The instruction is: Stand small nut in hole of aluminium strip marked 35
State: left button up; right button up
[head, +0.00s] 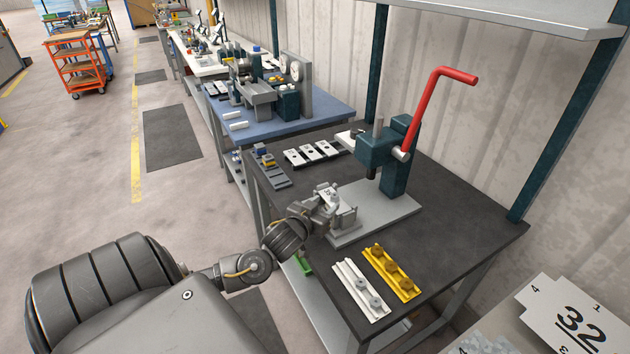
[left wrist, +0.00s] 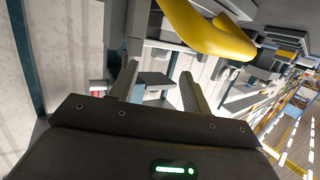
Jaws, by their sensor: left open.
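My left gripper (head: 341,212) is open beside the front left corner of the press base. In the left wrist view its two fingers (left wrist: 158,90) stand apart, and no nut shows between them. A pale piece with dark marks (head: 329,196) shows at the gripper; I cannot tell whether it is a strip. Several pale strips with dark parts (head: 312,152) lie in a row behind the gripper, their numbers too small to read. Large nuts sit in a yellow holder (head: 404,289), and smaller grey nuts (head: 362,283) sit in a white holder (head: 346,282). My right gripper is out of view.
A press (head: 384,150) with a raised red handle (head: 431,100) stands on a grey base plate (head: 385,208). A dark grey tray (head: 272,171) lies at the table's left edge. The dark table (head: 465,222) is clear right of the press.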

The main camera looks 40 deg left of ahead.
pick_arm(q)
jog(key=v, duration=0.6)
jog(key=shift+b, duration=0.45)
jog(key=shift+s+r, duration=0.1)
